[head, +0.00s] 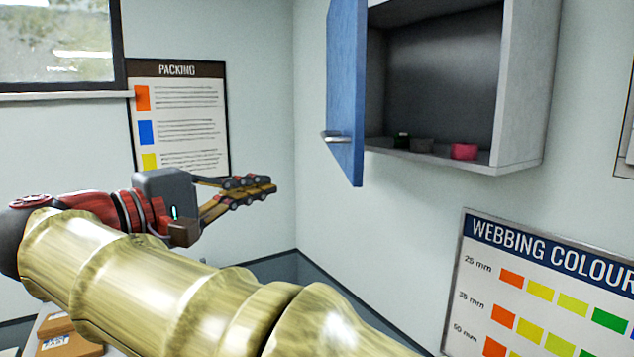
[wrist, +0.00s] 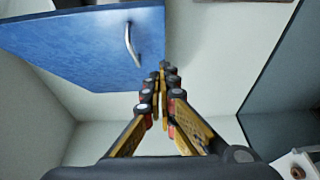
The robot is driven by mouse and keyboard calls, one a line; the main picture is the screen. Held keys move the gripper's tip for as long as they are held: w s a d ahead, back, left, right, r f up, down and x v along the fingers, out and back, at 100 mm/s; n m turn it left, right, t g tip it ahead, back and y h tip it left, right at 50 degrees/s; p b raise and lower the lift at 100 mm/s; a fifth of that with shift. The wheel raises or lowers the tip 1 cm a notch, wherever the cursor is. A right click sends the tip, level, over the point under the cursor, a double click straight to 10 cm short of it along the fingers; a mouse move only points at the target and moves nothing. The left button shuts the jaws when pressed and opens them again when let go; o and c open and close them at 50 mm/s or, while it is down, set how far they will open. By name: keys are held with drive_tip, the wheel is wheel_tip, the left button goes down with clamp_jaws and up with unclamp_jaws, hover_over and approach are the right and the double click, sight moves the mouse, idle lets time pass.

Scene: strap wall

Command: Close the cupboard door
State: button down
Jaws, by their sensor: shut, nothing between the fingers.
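The cupboard (head: 520,90) hangs on the wall at the upper right of the head view, its grey inside exposed. Its blue door (head: 346,85) stands wide open on the left side, seen nearly edge-on. A metal handle (head: 336,136) sits low on the door's outer face. In the wrist view the door (wrist: 75,45) fills the upper left, with its handle (wrist: 131,44) upright near the right edge. My gripper (head: 272,185) is shut and empty, to the left of the door and a little below it. The fingertips (wrist: 168,70) appear just right of the door's edge in the wrist view, apparently apart from it.
A pink item (head: 464,151) and dark items (head: 421,145) sit on the cupboard floor. A packing poster (head: 180,115) hangs behind my gripper, and a webbing colour board (head: 545,290) hangs below the cupboard. Cardboard boxes (head: 68,345) lie at the lower left. Air between gripper and door looks clear.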

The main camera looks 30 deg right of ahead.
drive_tip(key=g, duration=0.1)
drive_tip(key=p, duration=0.3)
approach(346, 171)
drive_tip(key=w, duration=0.3)
drive_tip(key=d, duration=0.1)
drive_tip(key=s+d, duration=0.1)
drive_tip(key=d, duration=0.2)
drive_tip(key=shift+s+d+p, duration=0.15)
drive_tip(key=shift+s+p, duration=0.15)
drive_tip(key=shift+p, duration=0.1)
drive_tip(key=shift+w+f, duration=0.1)
drive_tip(key=shift+d, duration=0.2)
